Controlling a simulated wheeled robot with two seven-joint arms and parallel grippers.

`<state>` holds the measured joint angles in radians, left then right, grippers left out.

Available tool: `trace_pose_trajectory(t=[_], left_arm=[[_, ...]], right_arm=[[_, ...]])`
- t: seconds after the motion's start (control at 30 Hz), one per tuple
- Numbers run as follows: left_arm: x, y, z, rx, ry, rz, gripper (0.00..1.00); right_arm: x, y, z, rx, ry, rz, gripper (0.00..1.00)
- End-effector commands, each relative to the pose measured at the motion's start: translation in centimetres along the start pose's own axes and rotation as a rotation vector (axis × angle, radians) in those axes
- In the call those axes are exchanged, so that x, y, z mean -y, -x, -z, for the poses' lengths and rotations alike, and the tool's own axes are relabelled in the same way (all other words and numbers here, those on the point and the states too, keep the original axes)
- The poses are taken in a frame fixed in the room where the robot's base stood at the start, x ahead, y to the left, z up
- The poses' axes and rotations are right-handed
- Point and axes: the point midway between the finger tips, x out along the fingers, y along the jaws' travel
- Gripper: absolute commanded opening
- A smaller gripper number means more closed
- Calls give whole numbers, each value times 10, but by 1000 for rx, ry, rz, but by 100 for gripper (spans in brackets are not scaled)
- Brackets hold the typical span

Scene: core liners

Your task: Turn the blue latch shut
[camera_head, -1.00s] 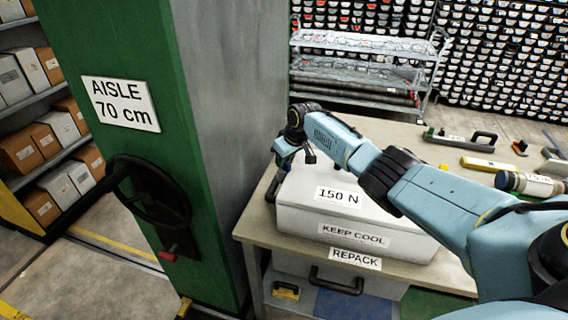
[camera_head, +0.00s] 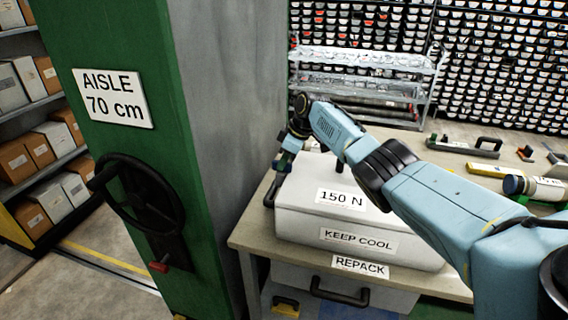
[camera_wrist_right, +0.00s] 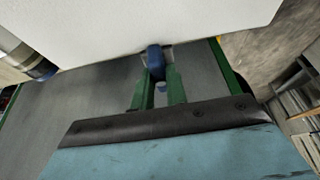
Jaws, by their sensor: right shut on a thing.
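The white cool box (camera_head: 300,192), with "150 N" on its lid and "KEEP COOL" on its front, stands on the workbench. My right gripper (camera_head: 283,161) is at the box's left end, reaching in from above and behind the lid. In the right wrist view its two green fingers (camera_wrist_right: 158,84) are shut on the blue latch (camera_wrist_right: 155,60), which sits right at the edge of the white box (camera_wrist_right: 150,25). In the head view the latch is mostly hidden by the gripper, so its exact angle is unclear. My left gripper is out of view.
A green pillar (camera_head: 120,45) with a black handwheel (camera_head: 135,195) stands to the left of the bench (camera_head: 250,232). A drawer marked "REPACK" (camera_head: 340,285) is below. A level (camera_head: 463,148), a yellow block (camera_head: 493,170) and a cylinder (camera_head: 533,187) lie at the right.

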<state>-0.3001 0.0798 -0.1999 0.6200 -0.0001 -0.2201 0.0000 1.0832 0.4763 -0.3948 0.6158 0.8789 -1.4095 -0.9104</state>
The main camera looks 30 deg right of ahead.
Motion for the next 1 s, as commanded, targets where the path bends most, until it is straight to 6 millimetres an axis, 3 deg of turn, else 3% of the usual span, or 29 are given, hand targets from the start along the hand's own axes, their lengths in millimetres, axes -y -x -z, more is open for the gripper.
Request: trace_pose_trajectory(t=[0.33,0.37,0.5,0.83,1.0], left_arm=[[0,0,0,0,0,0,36],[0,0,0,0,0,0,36],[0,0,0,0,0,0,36],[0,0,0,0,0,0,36],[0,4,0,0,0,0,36]], right_arm=[[0,0,0,1,4,1,0],[0,0,0,1,4,1,18],[0,0,0,1,3,1,36],[0,2,0,0,2,0,36],[-1,20,0,-1,3,-1,36]])
